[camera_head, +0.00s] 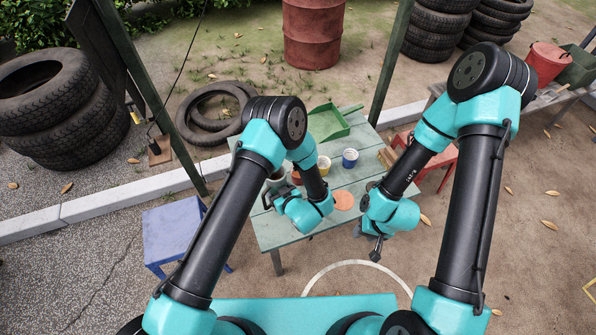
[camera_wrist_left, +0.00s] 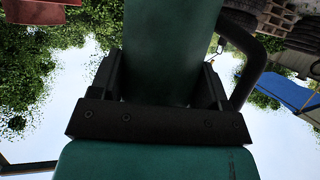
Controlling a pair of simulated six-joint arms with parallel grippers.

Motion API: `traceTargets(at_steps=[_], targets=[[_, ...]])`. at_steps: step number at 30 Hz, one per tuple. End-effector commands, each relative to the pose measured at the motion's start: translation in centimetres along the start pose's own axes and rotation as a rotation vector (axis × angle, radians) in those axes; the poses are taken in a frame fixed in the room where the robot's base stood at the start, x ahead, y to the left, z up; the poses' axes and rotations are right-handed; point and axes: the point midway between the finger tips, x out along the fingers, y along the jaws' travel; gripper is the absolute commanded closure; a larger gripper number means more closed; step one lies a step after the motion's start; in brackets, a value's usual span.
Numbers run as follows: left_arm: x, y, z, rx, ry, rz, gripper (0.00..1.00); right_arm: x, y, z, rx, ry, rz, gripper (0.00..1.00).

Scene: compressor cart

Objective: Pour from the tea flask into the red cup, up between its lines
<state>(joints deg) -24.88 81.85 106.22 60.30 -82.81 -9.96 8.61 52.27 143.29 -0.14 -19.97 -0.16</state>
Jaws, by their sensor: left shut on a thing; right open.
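My left gripper (camera_head: 271,198) is at the left side of the green table, partly hidden by its own arm. In the left wrist view it is shut on the tea flask (camera_wrist_left: 172,60), a dark green cylinder between its fingers, with a curved black part beside it. In the head view the flask (camera_head: 277,178) shows only in part behind my arm. The red cup (camera_head: 296,177) stands on the table close to the flask, mostly hidden by my left arm; its lines and inside cannot be made out. My right gripper (camera_head: 375,246) is open and empty in front of the table's right edge.
A round orange mat (camera_head: 343,200) lies near the front, bare. A green tray (camera_head: 328,122) is at the back. A blue stool (camera_head: 170,232) stands left.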

Motion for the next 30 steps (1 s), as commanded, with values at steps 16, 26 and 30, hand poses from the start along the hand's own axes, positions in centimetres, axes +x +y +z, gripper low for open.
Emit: traceTargets(at_steps=[16,26,30], targets=[[-0.7,0.1,-1.8,0.0,0.002,0.001,0.85,0.0,0.0,0.0,0.0,0.0,0.0,0.57],[-1.7,0.1,-4.2,0.0,0.001,0.0,0.85,0.0,0.0,0.0,0.0,0.0,0.0,0.57],[-1.9,0.0,-4.7,0.001,0.001,0.0,0.85,0.0,0.0,0.0,0.0,0.0,0.0,0.57]])
